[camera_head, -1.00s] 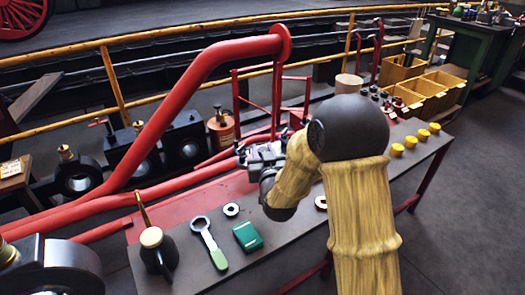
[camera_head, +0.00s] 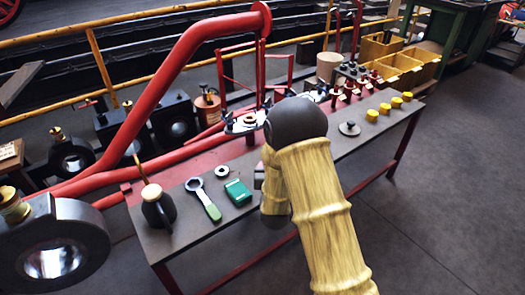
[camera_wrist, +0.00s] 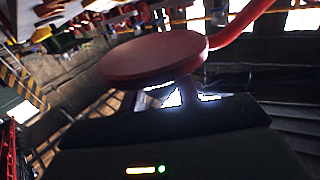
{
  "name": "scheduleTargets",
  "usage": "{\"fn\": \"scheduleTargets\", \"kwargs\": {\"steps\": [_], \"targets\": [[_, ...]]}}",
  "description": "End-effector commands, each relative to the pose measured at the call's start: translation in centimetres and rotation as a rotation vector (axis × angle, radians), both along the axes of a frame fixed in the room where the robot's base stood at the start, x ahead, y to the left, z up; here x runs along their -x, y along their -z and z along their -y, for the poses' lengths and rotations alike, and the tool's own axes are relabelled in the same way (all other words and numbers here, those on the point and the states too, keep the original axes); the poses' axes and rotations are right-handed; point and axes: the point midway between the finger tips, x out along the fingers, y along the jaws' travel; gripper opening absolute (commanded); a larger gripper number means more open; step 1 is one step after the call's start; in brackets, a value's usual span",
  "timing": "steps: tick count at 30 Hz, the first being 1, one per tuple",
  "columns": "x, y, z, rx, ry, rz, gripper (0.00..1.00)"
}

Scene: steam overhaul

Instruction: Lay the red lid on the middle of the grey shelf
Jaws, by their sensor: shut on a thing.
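The red lid (camera_wrist: 153,60) is a round, flat disc that looks tilted in the wrist view. My gripper (camera_wrist: 165,90) is shut on it from below, by a part under the disc. In the head view my arm hides the lid and the gripper. A long grey top on red legs (camera_head: 330,148) fits the grey shelf, though I cannot be sure it is the one meant. My wrist shows over its front edge, near the middle of its length.
On the grey top are an oil can (camera_head: 158,208), a green-handled wrench (camera_head: 205,199), a green box (camera_head: 237,191), a ring (camera_head: 222,171), a dark knobbed disc (camera_head: 349,128) and yellow caps (camera_head: 384,109). A thick red pipe (camera_head: 160,95) rises behind. The floor (camera_head: 430,220) at right is clear.

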Motion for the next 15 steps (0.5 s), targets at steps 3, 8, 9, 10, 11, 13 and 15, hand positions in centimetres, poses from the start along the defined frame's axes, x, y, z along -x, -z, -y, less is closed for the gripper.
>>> {"fn": "scheduleTargets", "kwargs": {"steps": [3,8,9,10,11,13,15], "targets": [[0.6,2.0,1.7,0.005,0.050,-0.002,0.00],[2.0,5.2,4.7,0.013,0.137,-0.004,0.00],[2.6,6.0,5.6,0.017,0.161,-0.003,0.00],[3.0,6.6,6.3,0.019,0.179,-0.002,0.00],[3.4,7.1,7.0,0.021,0.196,-0.001,0.00],[4.2,8.0,8.3,0.025,0.229,0.004,0.00],[4.8,8.6,9.3,0.028,0.252,0.010,0.00]]}}
